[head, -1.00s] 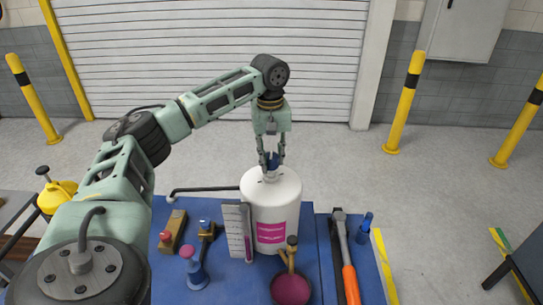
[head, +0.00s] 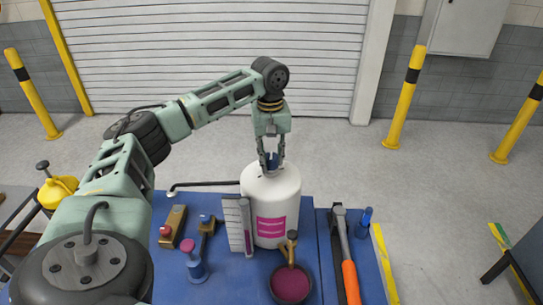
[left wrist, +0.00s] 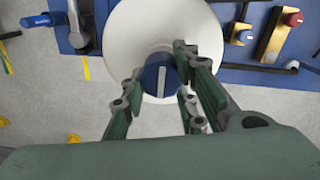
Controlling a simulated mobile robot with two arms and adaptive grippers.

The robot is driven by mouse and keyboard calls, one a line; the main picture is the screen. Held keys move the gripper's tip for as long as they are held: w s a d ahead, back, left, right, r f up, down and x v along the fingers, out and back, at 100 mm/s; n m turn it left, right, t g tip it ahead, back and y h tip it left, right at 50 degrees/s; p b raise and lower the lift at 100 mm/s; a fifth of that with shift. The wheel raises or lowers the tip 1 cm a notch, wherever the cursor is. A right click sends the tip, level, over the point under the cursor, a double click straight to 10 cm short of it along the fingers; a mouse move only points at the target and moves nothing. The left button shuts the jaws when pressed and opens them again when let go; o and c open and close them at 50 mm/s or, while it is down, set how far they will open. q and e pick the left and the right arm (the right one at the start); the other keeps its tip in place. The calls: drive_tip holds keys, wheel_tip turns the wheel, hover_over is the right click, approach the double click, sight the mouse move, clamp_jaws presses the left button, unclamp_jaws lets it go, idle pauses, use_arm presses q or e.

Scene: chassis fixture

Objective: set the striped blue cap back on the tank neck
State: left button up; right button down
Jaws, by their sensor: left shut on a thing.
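The white tank (head: 270,212) with a magenta label stands upright on the blue bench top. My left gripper (head: 271,168) points down over the tank's top and is shut on the blue cap (head: 273,160). In the left wrist view the cap (left wrist: 153,77) shows its pale stripe between the fingers, above the round white tank top (left wrist: 205,35). The cap and fingers hide the neck, so I cannot tell whether the cap touches it or is seated. My right gripper is not in view.
A white gauge card (head: 238,228) stands close at the tank's left. A magenta-filled bowl (head: 291,284) is in front. An orange-handled hammer (head: 349,275) lies at the right. A dark bent rod (head: 205,184) lies behind left. Small valves and a block are at the left.

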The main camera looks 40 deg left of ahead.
use_arm(q)
drive_tip(key=shift+f, duration=0.5)
drive_tip(key=o, duration=1)
drive_tip(key=shift+r, duration=3)
drive_tip(key=shift+f, duration=0.1)
